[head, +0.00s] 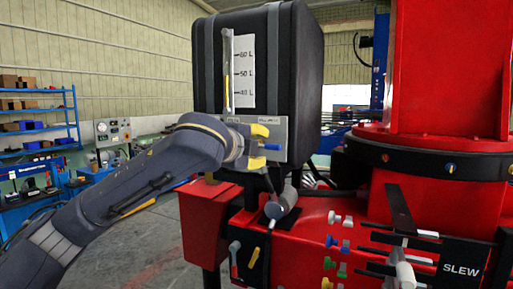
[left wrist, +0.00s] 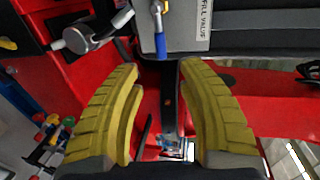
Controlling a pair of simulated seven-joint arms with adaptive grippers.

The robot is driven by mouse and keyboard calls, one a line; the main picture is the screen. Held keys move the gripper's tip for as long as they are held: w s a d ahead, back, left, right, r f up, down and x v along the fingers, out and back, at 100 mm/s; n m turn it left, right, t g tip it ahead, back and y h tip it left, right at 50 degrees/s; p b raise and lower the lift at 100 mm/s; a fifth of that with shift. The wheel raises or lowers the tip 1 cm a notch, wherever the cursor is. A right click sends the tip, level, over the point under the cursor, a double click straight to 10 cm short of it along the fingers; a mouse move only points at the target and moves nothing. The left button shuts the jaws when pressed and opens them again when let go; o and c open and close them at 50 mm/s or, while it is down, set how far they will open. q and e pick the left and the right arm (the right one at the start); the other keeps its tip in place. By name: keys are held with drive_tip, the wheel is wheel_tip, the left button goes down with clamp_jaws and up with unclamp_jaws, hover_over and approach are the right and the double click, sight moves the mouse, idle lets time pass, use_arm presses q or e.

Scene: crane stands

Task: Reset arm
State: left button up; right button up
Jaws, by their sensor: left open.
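My left gripper (head: 262,146) has yellow fingers and is in front of the grey valve plate (head: 275,126) on the black tank. In the left wrist view its fingers (left wrist: 160,72) stand wide apart with nothing between their pads. A small valve lever with a blue tip (head: 272,147) shows at the fingers in the head view. In the left wrist view the blue-tipped lever (left wrist: 161,45) lies just beyond the fingertips, roughly midway between them; I cannot tell whether it touches either finger. My right gripper is not in view.
The black tank (head: 300,60) with a litre scale stands behind the gripper. Below is the red crane base with a grey cylinder (head: 283,203), several coloured levers (head: 332,241) and a SLEW label (head: 461,270). Blue shelves (head: 40,125) stand far left.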

use_arm(q)
drive_tip(key=shift+s+a, duration=0.1)
drive_tip(key=shift+s, duration=0.15)
